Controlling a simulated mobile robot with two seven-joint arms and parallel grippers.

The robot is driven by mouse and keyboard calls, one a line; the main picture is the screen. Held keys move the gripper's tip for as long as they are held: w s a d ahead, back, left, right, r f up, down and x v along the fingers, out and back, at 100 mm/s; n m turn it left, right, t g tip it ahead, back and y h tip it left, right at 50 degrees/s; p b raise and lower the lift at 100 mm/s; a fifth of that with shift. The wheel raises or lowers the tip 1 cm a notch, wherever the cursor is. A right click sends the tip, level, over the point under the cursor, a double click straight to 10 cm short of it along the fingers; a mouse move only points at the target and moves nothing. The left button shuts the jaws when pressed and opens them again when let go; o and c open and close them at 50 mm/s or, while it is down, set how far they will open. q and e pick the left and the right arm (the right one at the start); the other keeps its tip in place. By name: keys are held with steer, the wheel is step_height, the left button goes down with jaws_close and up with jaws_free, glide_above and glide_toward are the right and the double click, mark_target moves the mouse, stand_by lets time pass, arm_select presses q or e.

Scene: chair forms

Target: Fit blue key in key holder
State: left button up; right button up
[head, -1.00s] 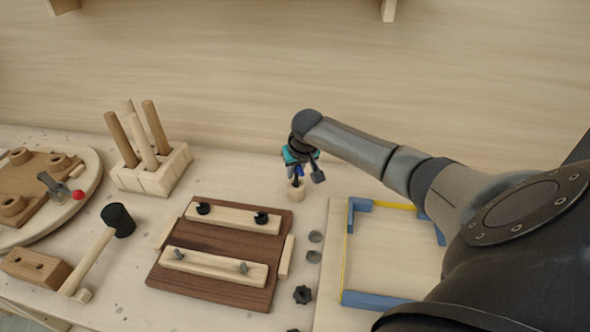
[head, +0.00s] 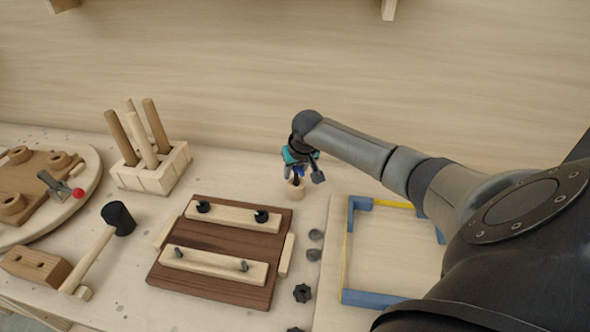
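A small round wooden holder (head: 297,191) stands on the table near the back, right of centre. The blue key (head: 294,173) is upright at its top opening, with its lower end at the hole. How deep it sits is too small to tell. My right gripper (head: 304,174) reaches in from the right and points down over the holder. Its dark right finger stands apart from the blue key with a visible gap, so it looks open. The finger on the other side is partly hidden, and teal parts show above the key. My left gripper is not in view.
A brown board with two wooden bars (head: 213,269) lies left of the holder. A block with upright pegs (head: 150,177) and a black mallet (head: 118,218) are further left. A blue and yellow frame (head: 370,299) lies at the right, under my arm. Loose knobs (head: 302,293) lie between.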

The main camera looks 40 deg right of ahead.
steer(key=shift+o, duration=0.6)
steer(key=shift+s+r, duration=0.15)
steer(key=shift+r, duration=0.35)
steer(key=p+v, duration=0.2)
steer(key=v, duration=1.2)
steer(key=shift+s+a+r+p, duration=0.1)
steer(key=shift+s+a+p, duration=0.05)
steer(key=shift+p, duration=0.2)
